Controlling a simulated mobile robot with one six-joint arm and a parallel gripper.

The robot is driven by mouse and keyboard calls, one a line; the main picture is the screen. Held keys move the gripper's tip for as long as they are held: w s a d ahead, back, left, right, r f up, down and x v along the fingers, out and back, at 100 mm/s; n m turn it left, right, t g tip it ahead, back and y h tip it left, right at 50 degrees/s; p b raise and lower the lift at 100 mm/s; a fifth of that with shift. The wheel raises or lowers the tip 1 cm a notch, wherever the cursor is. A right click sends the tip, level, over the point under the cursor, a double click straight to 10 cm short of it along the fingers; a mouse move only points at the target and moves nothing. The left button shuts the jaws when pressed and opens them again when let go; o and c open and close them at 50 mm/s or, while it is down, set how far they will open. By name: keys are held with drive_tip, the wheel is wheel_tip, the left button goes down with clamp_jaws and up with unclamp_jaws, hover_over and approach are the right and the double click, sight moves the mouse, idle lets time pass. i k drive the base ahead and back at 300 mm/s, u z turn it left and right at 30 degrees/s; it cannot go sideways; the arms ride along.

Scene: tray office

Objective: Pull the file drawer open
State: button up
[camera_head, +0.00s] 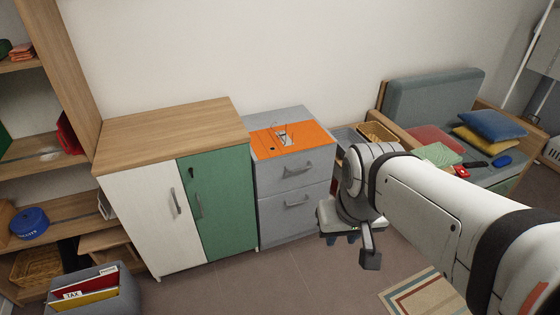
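A grey two-drawer file cabinet (265,222) stands in the middle against the wall, with an orange panel (265,143) over part of its top. Its upper drawer (275,182) has a bar handle (297,170), and its lower drawer (275,222) has a similar handle (296,202). Both drawers look closed. My gripper (342,239) hangs to the right of the cabinet in the picture, apart from both handles, pointing down.
A cupboard with a white door (145,220) and a green door (222,205) adjoins on the left. A grey box of files (115,298) stands at lower left. A cushioned bench (430,98) is at right. Floor before the drawers is clear; a striped rug (425,292) lies right.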

sight(286, 215)
drive_tip(key=z, duration=0.15)
drive_tip(key=i, duration=0.95)
drive_tip(key=u, duration=0.05)
